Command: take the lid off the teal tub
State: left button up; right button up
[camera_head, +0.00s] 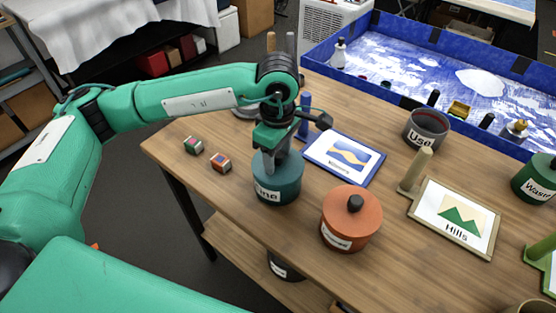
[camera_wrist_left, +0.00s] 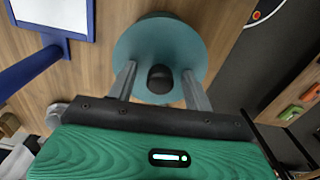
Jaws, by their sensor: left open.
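The teal tub (camera_head: 280,187) stands on the wooden table with its lid on, its label partly readable in the head view. In the left wrist view the round teal lid (camera_wrist_left: 160,32) shows from above, with a dark knob (camera_wrist_left: 160,78) at its centre. My left gripper (camera_head: 270,170) is right over the tub, pointing down; in the left wrist view its two fingers (camera_wrist_left: 158,82) stand apart on either side of the knob, with gaps showing. The far side of the lid is hidden by the gripper in the head view. My right gripper is not in view.
An orange lidded tub (camera_head: 352,222) stands close to the right of the teal tub. A blue-framed picture sign (camera_head: 343,158) is behind it. Two small cubes (camera_head: 220,162) lie to the left. A grey open tub (camera_head: 425,130) and a Hills sign (camera_head: 456,218) stand further right.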

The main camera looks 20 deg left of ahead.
pick_arm(q)
jog(key=shift+c, duration=0.3)
jog(key=c, duration=1)
jog(key=shift+r, duration=0.2)
